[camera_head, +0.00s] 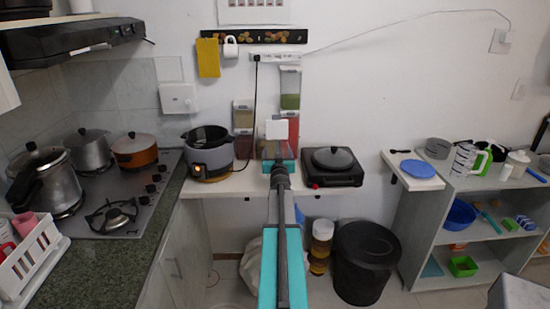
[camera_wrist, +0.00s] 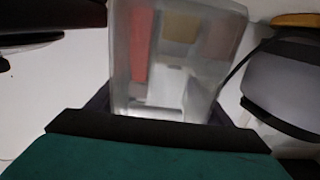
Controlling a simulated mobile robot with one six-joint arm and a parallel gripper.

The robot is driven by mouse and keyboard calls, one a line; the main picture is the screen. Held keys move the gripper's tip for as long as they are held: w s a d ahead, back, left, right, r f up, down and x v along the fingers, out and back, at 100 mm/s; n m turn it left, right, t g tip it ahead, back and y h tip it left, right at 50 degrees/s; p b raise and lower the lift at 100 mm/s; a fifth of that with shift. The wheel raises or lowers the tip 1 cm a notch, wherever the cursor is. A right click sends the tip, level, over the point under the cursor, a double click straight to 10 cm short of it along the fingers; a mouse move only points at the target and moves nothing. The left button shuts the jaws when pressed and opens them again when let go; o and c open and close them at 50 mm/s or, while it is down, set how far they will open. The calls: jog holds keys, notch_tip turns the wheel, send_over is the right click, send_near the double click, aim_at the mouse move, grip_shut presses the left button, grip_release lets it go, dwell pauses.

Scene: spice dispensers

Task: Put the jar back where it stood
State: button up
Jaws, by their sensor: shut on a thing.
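My gripper (camera_head: 278,158) is shut on a clear, greyish jar (camera_wrist: 180,50). The wrist view shows the jar between the dark fingers (camera_wrist: 165,108), with red and brown patches visible in or through its wall. In the head view the gripper is in front of the wall dispensers, and a white piece (camera_head: 277,129), apparently part of the held jar, shows above it. A green-filled dispenser (camera_head: 290,88) hangs on the wall above. Brownish dispensers (camera_head: 243,115) are to the left, and a red one (camera_head: 294,130) is just right of the white piece. My arm and gripper hide part of the lower dispensers.
A rice cooker (camera_head: 208,153) stands left of my gripper; it also shows in the wrist view (camera_wrist: 290,85). A hot plate with a lidded pan (camera_head: 333,165) stands to the right. A black cable (camera_head: 255,95) hangs beside the dispensers. A black bin (camera_head: 367,262) is below.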

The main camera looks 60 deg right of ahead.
jog(key=shift+x, duration=0.95)
jog(key=shift+w+a, duration=0.1)
jog(key=shift+w, duration=0.15)
jog(key=shift+w+f, duration=0.1)
jog(key=shift+w, duration=0.05)
jog(key=shift+d+f+p, duration=0.2)
jog(key=shift+f+p, duration=0.1)
jog(key=shift+f, duration=1.45)
jog(key=shift+f, duration=0.2)
jog(key=o, duration=1.3)
jog(key=shift+o, duration=0.2)
jog(key=shift+r, duration=0.2)
jog(key=b+v, duration=0.2)
jog(key=v, duration=1)
jog(key=shift+b, duration=0.3)
